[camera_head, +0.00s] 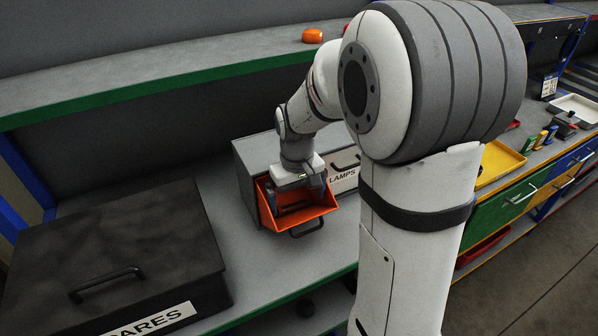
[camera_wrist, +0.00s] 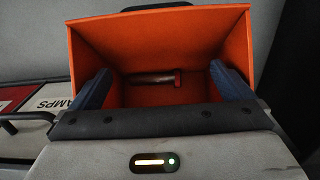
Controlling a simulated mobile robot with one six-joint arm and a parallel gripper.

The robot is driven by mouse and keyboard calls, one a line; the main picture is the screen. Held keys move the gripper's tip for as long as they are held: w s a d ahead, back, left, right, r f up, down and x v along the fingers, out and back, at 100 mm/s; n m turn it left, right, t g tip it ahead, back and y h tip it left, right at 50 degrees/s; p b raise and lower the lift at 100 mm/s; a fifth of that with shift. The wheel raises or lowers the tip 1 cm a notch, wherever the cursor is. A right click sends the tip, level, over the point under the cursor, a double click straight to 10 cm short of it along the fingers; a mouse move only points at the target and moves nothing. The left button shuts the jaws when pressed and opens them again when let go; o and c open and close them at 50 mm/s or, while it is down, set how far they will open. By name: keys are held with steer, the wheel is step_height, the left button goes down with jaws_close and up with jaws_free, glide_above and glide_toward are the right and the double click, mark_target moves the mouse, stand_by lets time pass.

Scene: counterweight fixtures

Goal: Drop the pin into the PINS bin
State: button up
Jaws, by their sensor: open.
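An orange tilt-out bin (camera_head: 318,213) hangs open at the front of a grey cabinet. No PINS label shows on it. In the wrist view the orange bin (camera_wrist: 165,30) fills the middle, and a small grey-and-red pin (camera_wrist: 152,78) lies on its inside surface. My gripper (camera_head: 296,194) is at the mouth of the bin, reaching down into it. In the wrist view my gripper (camera_wrist: 160,70) has its two dark fingers wide apart, one at each side of the bin, with nothing between them. The pin appears beyond the fingers and is hidden in the head view.
A closed LAMPS drawer (camera_head: 344,172) sits right beside the bin. A large dark SPARES box (camera_head: 120,260) stands on the bench at left. An orange object (camera_head: 312,36) lies on the shelf above. A yellow tray (camera_head: 500,162) is at right. Bench between box and bin is clear.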

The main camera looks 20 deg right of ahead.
mark_target(298, 216)
step_height(298, 216, up, 12)
steer(key=b, duration=0.2)
steer(key=s+f+m+t, duration=0.1)
steer(key=s+f, duration=0.1)
steer(key=s, duration=0.6)
steer(key=s+f+m+t, duration=0.1)
steer(key=s+t, duration=0.1)
steer(key=s, duration=0.6)
steer(key=shift+s+d+f+t, duration=0.15)
steer(key=shift+s+f+t, duration=0.15)
steer(key=shift+s+f, duration=0.05)
steer(key=shift+f+b, duration=0.3)
steer(key=shift+f, duration=0.3)
steer(key=shift+c, duration=0.3)
